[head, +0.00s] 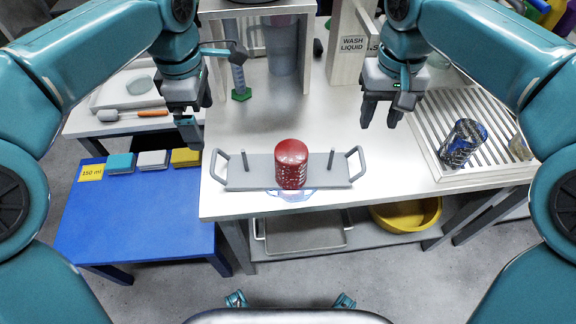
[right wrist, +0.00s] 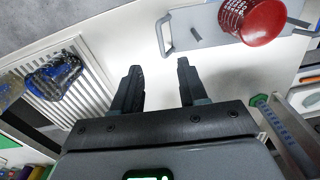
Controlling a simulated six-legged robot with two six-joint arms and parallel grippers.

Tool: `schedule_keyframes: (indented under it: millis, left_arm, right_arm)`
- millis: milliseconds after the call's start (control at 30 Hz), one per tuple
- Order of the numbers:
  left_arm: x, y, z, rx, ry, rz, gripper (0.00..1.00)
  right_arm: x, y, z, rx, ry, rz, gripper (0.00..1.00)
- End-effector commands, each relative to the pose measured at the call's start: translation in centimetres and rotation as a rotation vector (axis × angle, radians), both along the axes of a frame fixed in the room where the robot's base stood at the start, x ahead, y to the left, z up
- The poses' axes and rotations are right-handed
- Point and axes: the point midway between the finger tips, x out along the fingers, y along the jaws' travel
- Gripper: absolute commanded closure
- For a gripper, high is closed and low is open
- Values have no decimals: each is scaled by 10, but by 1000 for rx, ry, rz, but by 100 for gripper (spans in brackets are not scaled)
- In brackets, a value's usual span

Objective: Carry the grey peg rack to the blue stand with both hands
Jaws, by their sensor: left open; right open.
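The grey peg rack (head: 262,174) lies on the white table near its front edge. It has a handle at each end and upright pegs, and a red patterned cup (head: 291,160) stands at its middle. The rack (right wrist: 196,28) and red cup (right wrist: 246,20) also show in the right wrist view. The blue stand (head: 140,215) is left of the table and lower. My left gripper (head: 193,130) is open and empty above the table's left edge, left of and behind the rack. My right gripper (head: 380,115) is open and empty, behind and right of the rack's right handle.
The blue stand's back edge holds a yellow 150 ml label (head: 91,172) and several coloured blocks. A slatted drainer (head: 432,115) with a patterned cup (head: 462,143) is on the right. A green-based cylinder (head: 239,80) stands behind. A yellow bowl (head: 405,215) is below.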

Motion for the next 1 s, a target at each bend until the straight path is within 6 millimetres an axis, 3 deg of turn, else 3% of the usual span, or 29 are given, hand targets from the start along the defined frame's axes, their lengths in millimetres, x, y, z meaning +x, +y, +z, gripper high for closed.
schedule_keyframes:
  millis: [600,800,1000]
  left_arm:
    - [3,0,-120,1,5,1,0]
    - [4,0,-142,1,3,1,0]
    - [4,0,-148,0,1,1,0]
  right_arm:
    - [4,-1,-120,0,4,0,57]
    - [4,-1,-142,0,3,-1,57]
    - [4,-1,-148,0,0,-1,57]
